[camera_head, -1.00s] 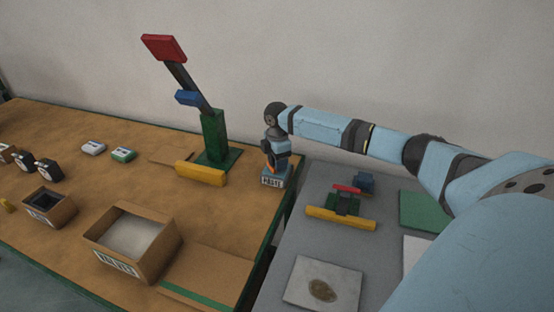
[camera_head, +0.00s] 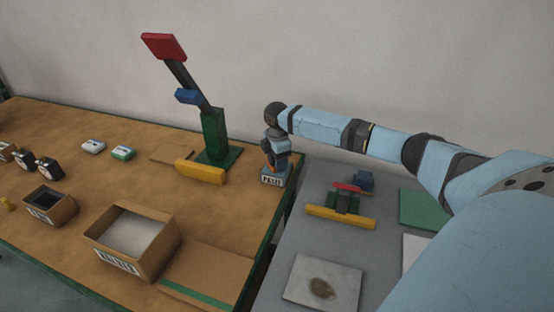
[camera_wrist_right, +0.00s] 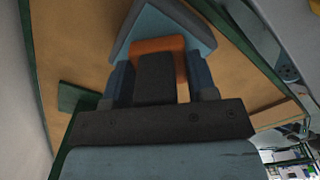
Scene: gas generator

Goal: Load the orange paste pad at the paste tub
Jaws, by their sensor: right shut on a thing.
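The paste tub (camera_head: 272,180) is a small blue-grey box with a white label, at the back right corner of the wooden table. My right gripper (camera_head: 275,160) points down at it and is shut on the orange paste pad (camera_head: 275,168), whose orange part shows just above the tub. In the right wrist view the orange pad (camera_wrist_right: 160,45) lies in front of a dark block between the fingers (camera_wrist_right: 160,85), against the blue-grey tub (camera_wrist_right: 165,20). The gripper hides whether the pad touches the paste. My left gripper is not in view.
A green stand (camera_head: 213,135) with a tilted dark arm and red plate rises left of the tub, with a yellow bar (camera_head: 200,172) before it. An open cardboard box (camera_head: 133,240) stands nearer. The grey table (camera_head: 290,250) at right holds a smaller coloured assembly (camera_head: 340,218).

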